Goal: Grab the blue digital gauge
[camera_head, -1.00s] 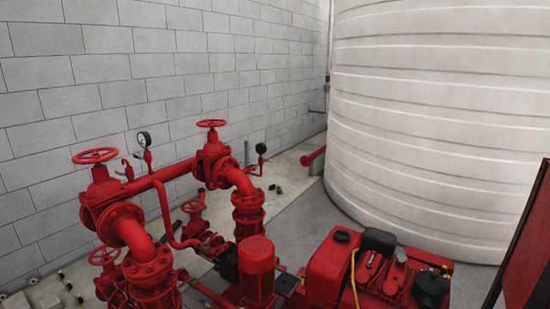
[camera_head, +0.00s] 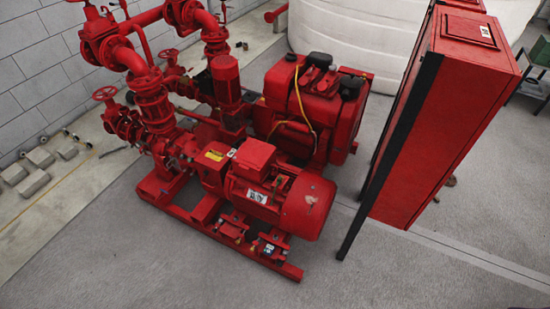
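I cannot make out a blue digital gauge for certain. A small blue-and-white item (camera_head: 268,248) sits low on the front of the red pump skid, below the motor, and is too small to identify. The red electric motor (camera_head: 275,195) lies on the skid (camera_head: 240,255) in the middle of the view, with the red pipework (camera_head: 150,95) behind it to the left. Neither of my grippers shows in the head view.
A tall red cabinet (camera_head: 450,110) on a black frame stands at the right. A red engine (camera_head: 310,105) is behind the motor, before the white tank (camera_head: 350,35). Grey blocks (camera_head: 32,182) lie at the left. The grey floor (camera_head: 110,275) in front is clear.

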